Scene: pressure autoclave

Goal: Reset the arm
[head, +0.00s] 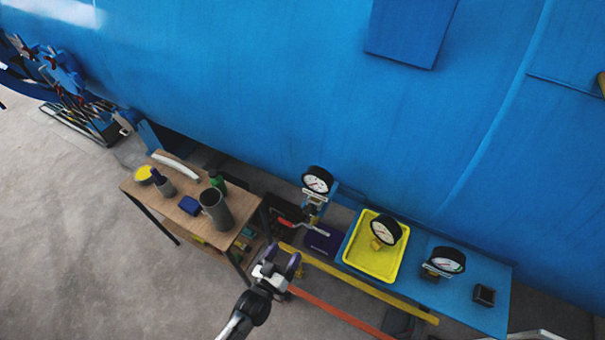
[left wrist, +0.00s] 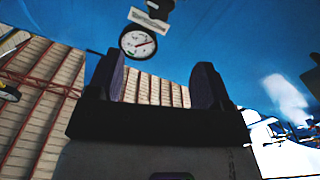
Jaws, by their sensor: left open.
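My left gripper (head: 279,264) is in the lower middle of the head view, its arm coming in from the bottom. It is open and empty, with its two purple-grey fingers apart; they also show in the left wrist view (left wrist: 166,86). It is in front of the blue autoclave wall, right of the wooden table (head: 176,210). A pressure gauge (head: 317,180) on a fitting with a red-handled valve is above and beyond it. A gauge also shows beyond the fingers in the left wrist view (left wrist: 138,42). My right gripper is not in view.
A blue bench (head: 462,303) holds a yellow tray (head: 358,259) with a gauge (head: 385,230), another gauge (head: 447,261) and a small dark box (head: 484,295). The wooden table holds a grey cylinder (head: 216,209) and other items. Yellow and orange bars run in front of the bench. Floor at left is clear.

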